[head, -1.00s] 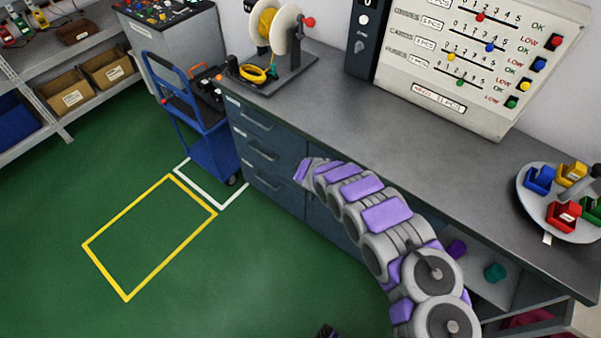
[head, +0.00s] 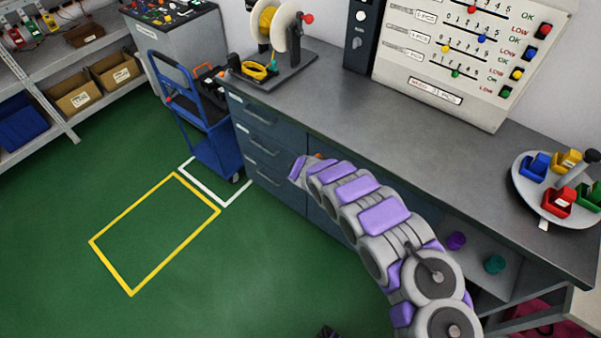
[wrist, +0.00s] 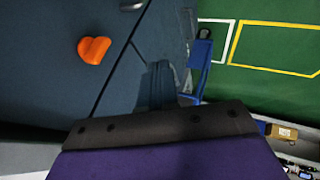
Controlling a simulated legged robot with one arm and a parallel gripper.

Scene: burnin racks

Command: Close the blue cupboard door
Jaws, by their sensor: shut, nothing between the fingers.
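The blue cupboard door (wrist: 45,75) fills the left of the wrist view and has an orange knob (wrist: 94,50). A thin dark seam runs between this door and the panel beside it; I cannot tell whether the door is fully flush. In the head view my arm hides most of the door, and a bit of the orange knob (head: 318,156) shows behind it. My gripper (head: 297,168) is shut and empty, by the front of the bench near the drawers. In the wrist view my gripper (wrist: 160,128) lies below the knob, apart from it.
Blue drawers (head: 262,147) lie left of the door under the grey bench top (head: 400,130). An open shelf with a purple item (head: 456,240) and a teal item (head: 494,264) is to the right. A blue trolley (head: 215,150) stands left. The green floor (head: 200,280) is clear.

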